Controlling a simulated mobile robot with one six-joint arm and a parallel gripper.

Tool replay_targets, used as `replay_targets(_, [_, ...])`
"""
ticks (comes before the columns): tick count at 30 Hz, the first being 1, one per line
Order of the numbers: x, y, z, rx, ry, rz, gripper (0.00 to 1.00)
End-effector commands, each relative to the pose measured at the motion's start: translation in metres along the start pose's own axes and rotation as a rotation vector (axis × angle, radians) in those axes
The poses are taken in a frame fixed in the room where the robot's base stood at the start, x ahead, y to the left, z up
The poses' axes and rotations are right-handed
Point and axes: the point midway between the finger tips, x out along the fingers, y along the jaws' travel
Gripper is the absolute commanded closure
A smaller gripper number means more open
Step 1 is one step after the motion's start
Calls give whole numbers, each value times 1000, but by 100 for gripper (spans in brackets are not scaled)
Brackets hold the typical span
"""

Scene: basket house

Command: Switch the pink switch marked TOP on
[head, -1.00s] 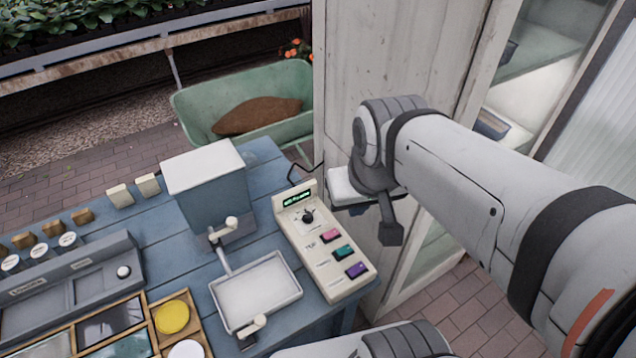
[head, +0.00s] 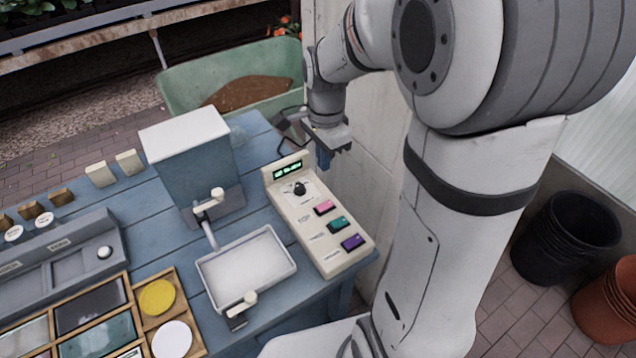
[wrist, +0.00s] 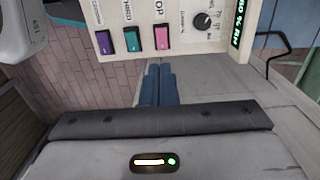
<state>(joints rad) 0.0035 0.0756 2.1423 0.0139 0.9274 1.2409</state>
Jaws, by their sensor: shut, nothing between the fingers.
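The cream control panel (head: 318,240) stands at the right edge of the blue bench, with a pink switch (head: 323,207) at the upper end of its row of three. In the wrist view the pink switch (wrist: 162,37) has the label TOP beside it. I cannot tell which way it is set. My gripper (head: 325,160) is shut and empty, beyond the panel's far right corner. In the wrist view its blue fingertips (wrist: 160,68) point toward the pink switch, just below it in the picture and apart from it.
A teal switch (head: 337,224) and a purple switch (head: 353,242) sit close to the pink one. The panel also has a black knob (head: 299,188) and a lit display (head: 287,170). A blue-grey box (head: 188,160) and a white tray (head: 247,268) stand left of it.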

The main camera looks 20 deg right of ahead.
Motion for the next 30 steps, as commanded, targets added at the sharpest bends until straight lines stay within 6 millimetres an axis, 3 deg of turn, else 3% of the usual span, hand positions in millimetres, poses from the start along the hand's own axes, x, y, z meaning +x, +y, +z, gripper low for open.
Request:
replay_targets(9, [0,0,0,2,0,1,100])
replay_targets(14, [13,1,0,2,-1,4,100])
replay_targets(30, [118,1,0,2,-1,5,100])
